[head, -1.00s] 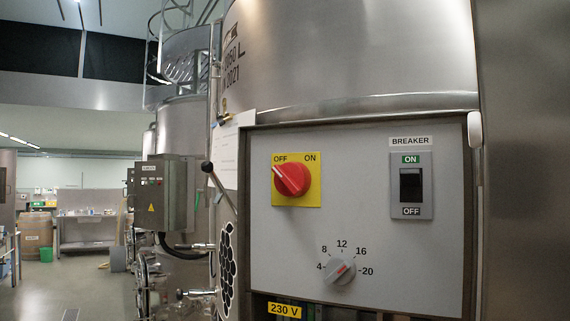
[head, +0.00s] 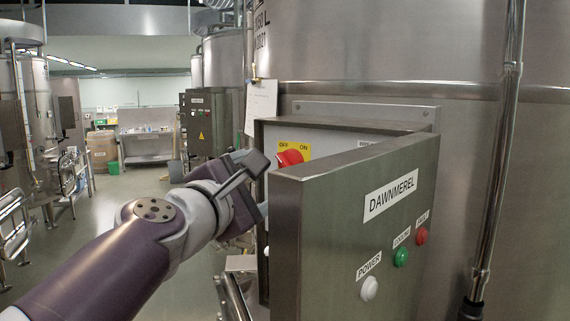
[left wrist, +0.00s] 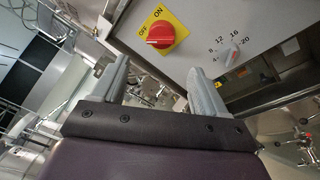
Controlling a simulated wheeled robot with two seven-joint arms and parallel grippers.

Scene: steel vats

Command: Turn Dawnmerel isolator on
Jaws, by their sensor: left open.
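The red isolator knob (head: 290,158) sits on a yellow OFF/ON plate inside a steel cabinet whose open door (head: 340,240) is labelled DAWNMEREL. The door hides most of the panel in the head view. In the left wrist view the whole red knob (left wrist: 161,34) shows, its handle lying toward the OFF side of the plate (left wrist: 170,15). My left gripper (head: 258,188) is open and empty, just left of the knob and apart from it. In the left wrist view its fingers (left wrist: 160,75) are spread below the knob. My right gripper is out of view.
A numbered grey dial (left wrist: 229,56) is on the same panel, right of the knob in the left wrist view. The open door stands close right of my left gripper. A vertical steel pipe (head: 497,150) is at the right. Another control box (head: 208,122) stands behind, left.

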